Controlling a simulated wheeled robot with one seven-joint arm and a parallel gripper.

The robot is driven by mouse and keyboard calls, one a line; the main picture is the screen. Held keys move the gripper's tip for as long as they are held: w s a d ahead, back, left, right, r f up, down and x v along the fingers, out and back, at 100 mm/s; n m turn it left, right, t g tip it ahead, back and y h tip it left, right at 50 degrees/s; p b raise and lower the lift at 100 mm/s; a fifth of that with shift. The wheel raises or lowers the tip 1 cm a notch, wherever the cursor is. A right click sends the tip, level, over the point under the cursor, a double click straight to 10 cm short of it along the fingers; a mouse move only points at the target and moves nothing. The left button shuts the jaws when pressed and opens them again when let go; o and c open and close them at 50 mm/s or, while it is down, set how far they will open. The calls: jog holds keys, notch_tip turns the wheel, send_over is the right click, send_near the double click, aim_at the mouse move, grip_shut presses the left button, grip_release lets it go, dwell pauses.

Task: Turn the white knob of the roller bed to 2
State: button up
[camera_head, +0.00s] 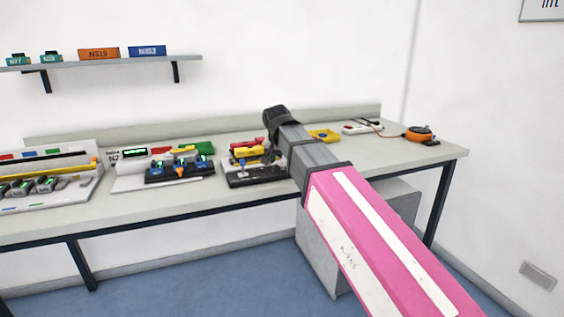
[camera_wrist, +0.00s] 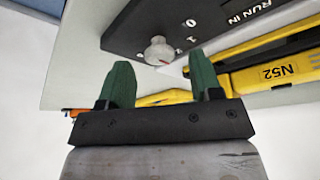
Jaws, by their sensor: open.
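The white knob (camera_wrist: 158,51) sits on a dark panel (camera_wrist: 140,22) marked "RUN IN" in the wrist view. A small red mark shows at the knob's edge. A "0" is readable beside it; other marks are small, and I cannot tell which one the knob points to. My gripper (camera_wrist: 161,72) is open, with its two green fingers on either side of the knob's line and the knob just beyond the tips, seemingly apart from them. In the head view, a black-based unit with yellow and red parts (camera_head: 256,178) stands under my wrist; the knob is not clear there.
On the bench (camera_head: 225,200) stand a unit with several coloured parts (camera_head: 180,168) to the left, a yellow tray (camera_head: 323,136) and an orange reel (camera_head: 419,133) to the right. A shelf (camera_head: 110,61) hangs above.

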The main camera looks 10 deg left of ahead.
jog(key=v, duration=0.9)
jog(key=shift+r, duration=0.15)
jog(key=shift+s, duration=0.1)
